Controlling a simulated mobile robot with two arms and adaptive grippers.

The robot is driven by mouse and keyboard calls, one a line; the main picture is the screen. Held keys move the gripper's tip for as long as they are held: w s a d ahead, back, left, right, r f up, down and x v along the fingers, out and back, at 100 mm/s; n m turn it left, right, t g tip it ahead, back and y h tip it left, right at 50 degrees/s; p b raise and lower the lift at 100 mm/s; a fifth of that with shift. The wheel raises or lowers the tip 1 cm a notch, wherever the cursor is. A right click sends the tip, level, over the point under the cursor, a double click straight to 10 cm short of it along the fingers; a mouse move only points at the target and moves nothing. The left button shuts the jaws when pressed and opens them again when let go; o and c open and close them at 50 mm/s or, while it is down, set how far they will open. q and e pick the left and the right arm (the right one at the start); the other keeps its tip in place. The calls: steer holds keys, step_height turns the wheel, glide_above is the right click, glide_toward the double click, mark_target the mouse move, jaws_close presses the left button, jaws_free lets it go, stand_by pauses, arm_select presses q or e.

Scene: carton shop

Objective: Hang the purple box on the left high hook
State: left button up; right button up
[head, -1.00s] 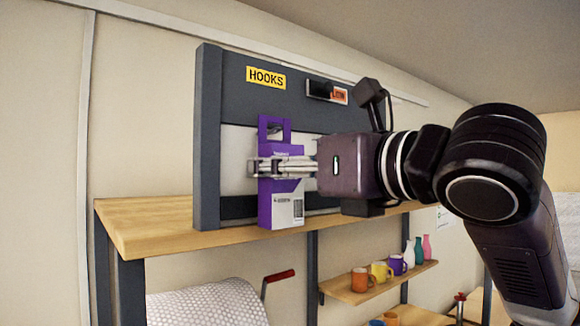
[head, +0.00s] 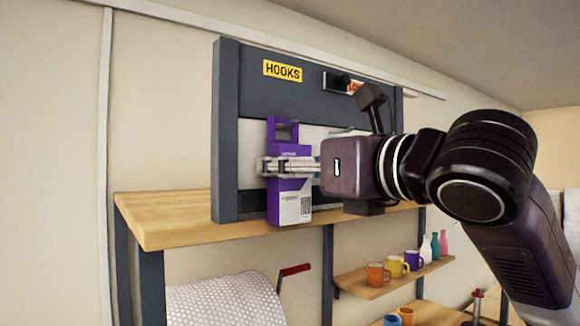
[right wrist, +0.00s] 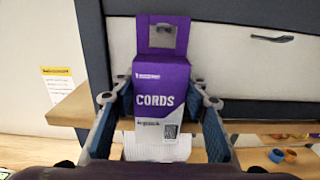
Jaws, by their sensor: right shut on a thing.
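The purple box (head: 287,189) has a white lower part and a hang tab with a hole on top. My right gripper (head: 287,167) is shut on its middle and holds it upright in front of the hook board (head: 226,130). In the right wrist view the box (right wrist: 161,85) reads "CORDS" and sits between the two fingers (right wrist: 160,105). A yellow "HOOKS" label (head: 282,71) is on the board's top. One dark hook (right wrist: 272,38) shows in the right wrist view, to the right of the box. The left high hook cannot be made out. My left gripper is not in view.
A wooden shelf (head: 160,216) runs below the board. Lower down are a small shelf (head: 372,286) with mugs and bottles, and a bubble-wrap roll (head: 225,302). A dark piece with an orange label (head: 345,83) is at the board's upper right, partly hidden by my arm.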

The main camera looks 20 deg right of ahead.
steer(key=o, duration=1.3)
